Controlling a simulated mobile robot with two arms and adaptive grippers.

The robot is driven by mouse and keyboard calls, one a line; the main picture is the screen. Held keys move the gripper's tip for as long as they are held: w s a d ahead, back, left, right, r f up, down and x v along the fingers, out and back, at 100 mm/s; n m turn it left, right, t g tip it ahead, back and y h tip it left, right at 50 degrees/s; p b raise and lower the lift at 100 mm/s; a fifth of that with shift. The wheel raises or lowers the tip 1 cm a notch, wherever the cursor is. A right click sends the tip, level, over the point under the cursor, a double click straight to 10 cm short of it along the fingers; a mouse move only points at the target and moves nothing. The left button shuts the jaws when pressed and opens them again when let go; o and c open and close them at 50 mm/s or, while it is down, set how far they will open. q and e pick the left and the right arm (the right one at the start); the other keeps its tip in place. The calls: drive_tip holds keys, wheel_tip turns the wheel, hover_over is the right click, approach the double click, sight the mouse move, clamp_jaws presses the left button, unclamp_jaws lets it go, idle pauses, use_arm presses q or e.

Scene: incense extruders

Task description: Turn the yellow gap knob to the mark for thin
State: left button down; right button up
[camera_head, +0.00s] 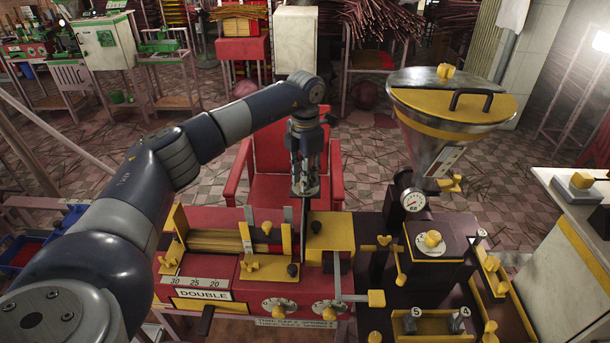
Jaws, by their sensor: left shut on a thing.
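A yellow knob (433,239) sits on a round pale dial on a dark block at the right of the machine. Two more round dials, the left one (278,306) and the right one (330,308), are on the red front; their marks are too small to read. I cannot tell which of these is the gap knob. My left gripper (306,190) points down above the red and yellow machine, left of the yellow knob and well apart from it. It is shut on a thin dark upright piece (304,222), whose lower end is among the yellow parts. My right gripper is out of view.
A steel hopper with a yellow lid (445,100) stands behind the dark block, with a pressure gauge (413,200) below it. A red chair (270,160) is behind the machine. A white-topped cabinet (575,215) is at the right. Yellow levers surround the dark block.

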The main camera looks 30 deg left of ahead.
use_arm(q)
drive_tip(key=shift+r, duration=0.1)
drive_tip(key=c, duration=1.3)
unclamp_jaws()
drive_tip(key=shift+c, duration=0.2)
wheel_tip(320, 180, up, 12)
